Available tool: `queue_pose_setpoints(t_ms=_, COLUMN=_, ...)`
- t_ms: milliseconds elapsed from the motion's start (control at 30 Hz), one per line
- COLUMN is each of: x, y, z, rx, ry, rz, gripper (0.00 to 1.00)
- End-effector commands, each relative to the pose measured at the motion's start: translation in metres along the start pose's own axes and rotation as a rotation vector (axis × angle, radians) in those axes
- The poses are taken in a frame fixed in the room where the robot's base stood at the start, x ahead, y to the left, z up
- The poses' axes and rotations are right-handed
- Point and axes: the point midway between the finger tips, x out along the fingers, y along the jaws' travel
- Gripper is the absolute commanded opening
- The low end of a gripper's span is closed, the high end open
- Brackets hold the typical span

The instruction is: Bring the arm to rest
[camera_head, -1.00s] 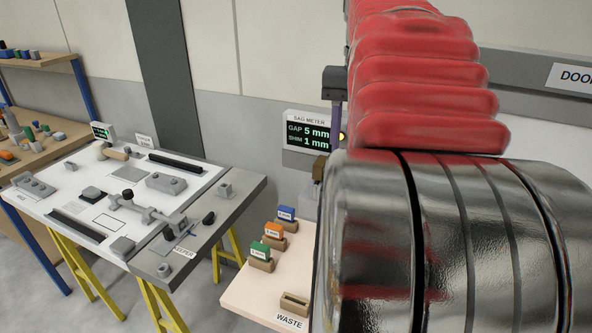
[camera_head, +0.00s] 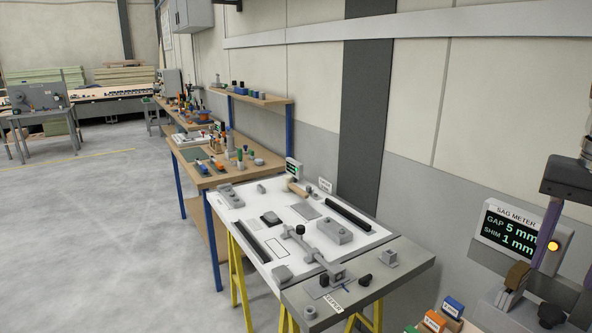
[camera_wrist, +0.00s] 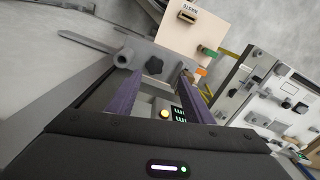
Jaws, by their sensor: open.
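My gripper (camera_head: 540,262) hangs at the right edge of the head view, in front of the sag meter (camera_head: 510,232), with its dark body on top and a purple finger pointing down. In the wrist view my gripper (camera_wrist: 160,74) shows two purple fingers spread apart with nothing held between them. A grey fixture (camera_wrist: 140,58) with a black knob (camera_wrist: 154,65) lies beyond the fingertips. Whether the fingers touch the fixture I cannot tell.
The sag meter reads GAP 5 mm, SHIM 1 mm. A white-and-grey panel table (camera_head: 386,278) on yellow legs carries several grey fittings. Blue (camera_head: 453,306) and orange (camera_head: 435,321) blocks stand below the meter. A wooden workbench (camera_head: 207,182) stands behind; open floor (camera_head: 100,240) lies left.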

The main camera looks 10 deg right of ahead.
Motion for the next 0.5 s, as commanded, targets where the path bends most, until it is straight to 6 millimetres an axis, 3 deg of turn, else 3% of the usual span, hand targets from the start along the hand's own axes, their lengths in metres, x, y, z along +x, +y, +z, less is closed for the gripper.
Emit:
queue_pose_setpoints(t_ms=267, x=0.023, y=-0.051, z=0.026, rx=-0.152, ry=0.074, rz=-0.012, gripper=0.47)
queue_pose_setpoints(t_ms=500, x=0.054, y=-0.100, z=0.062, rx=-0.319, ry=0.159, rz=-0.038, gripper=0.47)
